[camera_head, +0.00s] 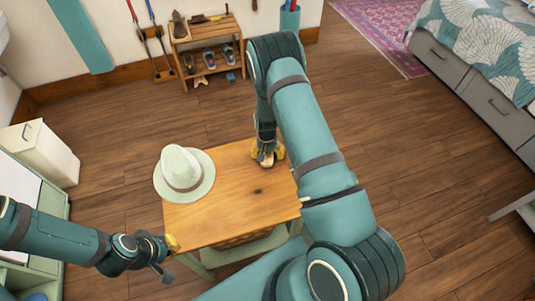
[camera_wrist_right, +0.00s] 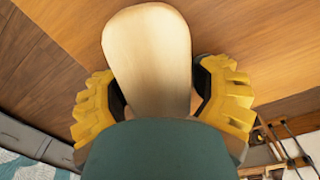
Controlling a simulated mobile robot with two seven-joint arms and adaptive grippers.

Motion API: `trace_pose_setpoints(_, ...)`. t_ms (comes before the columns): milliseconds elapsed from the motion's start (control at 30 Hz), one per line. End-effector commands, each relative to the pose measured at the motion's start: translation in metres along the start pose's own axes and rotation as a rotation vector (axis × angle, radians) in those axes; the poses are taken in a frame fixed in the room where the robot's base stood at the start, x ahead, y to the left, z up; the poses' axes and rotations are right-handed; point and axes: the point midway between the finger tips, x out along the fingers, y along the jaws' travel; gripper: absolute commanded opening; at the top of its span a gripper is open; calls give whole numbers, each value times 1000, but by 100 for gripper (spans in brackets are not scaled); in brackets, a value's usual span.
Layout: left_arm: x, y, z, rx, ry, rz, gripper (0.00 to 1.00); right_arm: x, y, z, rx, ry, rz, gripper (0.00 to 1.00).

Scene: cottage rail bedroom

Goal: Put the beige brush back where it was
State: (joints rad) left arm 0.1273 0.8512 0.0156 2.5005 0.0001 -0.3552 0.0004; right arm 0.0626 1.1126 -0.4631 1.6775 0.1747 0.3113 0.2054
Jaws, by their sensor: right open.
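The beige brush (camera_wrist_right: 150,55) shows in the right wrist view as a pale, smooth, rounded piece between the two yellow fingers. My right gripper (camera_wrist_right: 160,105) is open around it, with a finger on each side. In the head view, my right gripper (camera_head: 266,155) is at the far right edge of the wooden table (camera_head: 235,205), and only a small pale part of the brush shows there. My left gripper (camera_head: 168,258) is open and empty beside the table's near left corner.
A pale hat (camera_head: 184,174) lies on the table's left side. A wooden rack (camera_head: 207,47) with shoes and small items stands against the back wall.

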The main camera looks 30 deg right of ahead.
Motion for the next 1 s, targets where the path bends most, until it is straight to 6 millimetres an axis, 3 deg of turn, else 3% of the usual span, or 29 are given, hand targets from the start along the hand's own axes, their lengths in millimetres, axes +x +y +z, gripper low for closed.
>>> trace_pose_setpoints(167, -14, 5, 1, -1, -6, 0, 0, -14, 1, 4, -1, -9, 3, 81)
trace_pose_setpoints(500, -28, 10, 3, -2, -13, 1, 0, -89, 0, 1, -1, -2, -1, 81)
trace_pose_setpoints(700, -33, 12, 3, -3, -17, 1, 0, -119, 0, 1, -1, -3, 1, 81)
trace_pose_setpoints(867, -34, 13, 4, -3, -18, 1, 0, -127, 0, 4, -5, -6, -1, 81)
trace_pose_setpoints(967, -34, 13, 4, -3, -18, 1, 0, -119, -6, 24, -37, -17, -22, 81)
trace_pose_setpoints(1000, -34, 13, 4, -3, -18, 1, 0, -112, -10, 40, -61, -24, -39, 81)
